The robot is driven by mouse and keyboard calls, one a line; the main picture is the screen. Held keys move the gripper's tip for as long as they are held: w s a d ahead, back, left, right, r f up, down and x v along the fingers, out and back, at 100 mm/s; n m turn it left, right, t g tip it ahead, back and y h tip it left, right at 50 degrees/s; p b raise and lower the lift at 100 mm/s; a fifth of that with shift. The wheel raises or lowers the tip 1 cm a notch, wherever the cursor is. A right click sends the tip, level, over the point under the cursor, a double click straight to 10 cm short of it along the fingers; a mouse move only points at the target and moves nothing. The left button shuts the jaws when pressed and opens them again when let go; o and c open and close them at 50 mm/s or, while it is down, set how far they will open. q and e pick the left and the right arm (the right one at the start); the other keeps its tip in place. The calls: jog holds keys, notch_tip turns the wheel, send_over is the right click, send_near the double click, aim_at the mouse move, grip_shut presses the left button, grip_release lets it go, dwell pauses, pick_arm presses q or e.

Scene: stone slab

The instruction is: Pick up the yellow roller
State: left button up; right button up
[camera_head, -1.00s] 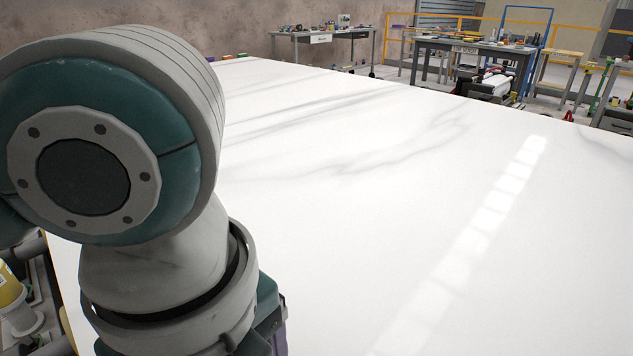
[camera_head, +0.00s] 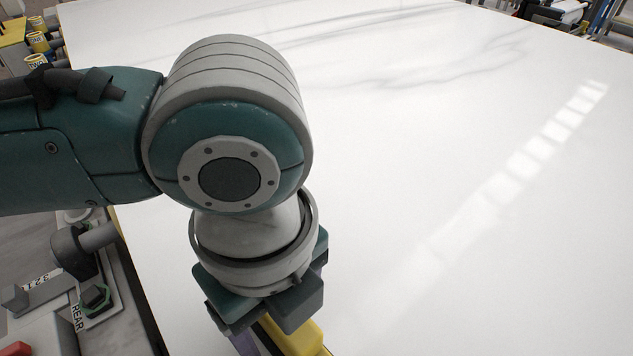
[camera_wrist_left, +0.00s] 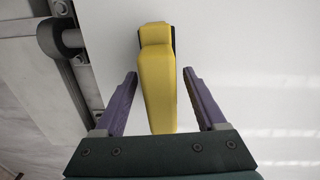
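The yellow roller (camera_wrist_left: 156,85) lies at the left border of the white slab (camera_head: 430,150), its long yellow body running up the left wrist view. In the head view only a yellow part of it (camera_head: 300,338) shows at the bottom edge, partly behind my arm. My left gripper (camera_wrist_left: 160,73) is open, with one purple finger on each side of the roller and a visible gap on both sides. I cannot tell how high the fingers are above the slab. My right gripper is not in view.
The slab top is otherwise clear. Left of it are a grey bench with a clamp-like fitting (camera_head: 75,250), and yellow cans (camera_head: 38,42) stand further back. A grey cylindrical fitting (camera_wrist_left: 60,38) lies close to the roller's left in the left wrist view.

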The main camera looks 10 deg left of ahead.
pick_arm(q)
grip_shut()
dwell(0.3)
jog(key=shift+r, duration=0.15)
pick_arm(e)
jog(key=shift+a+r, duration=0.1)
pick_arm(q)
notch_tip(320, 180, up, 20)
jog(key=p, duration=0.4)
jog(key=shift+p, duration=0.4)
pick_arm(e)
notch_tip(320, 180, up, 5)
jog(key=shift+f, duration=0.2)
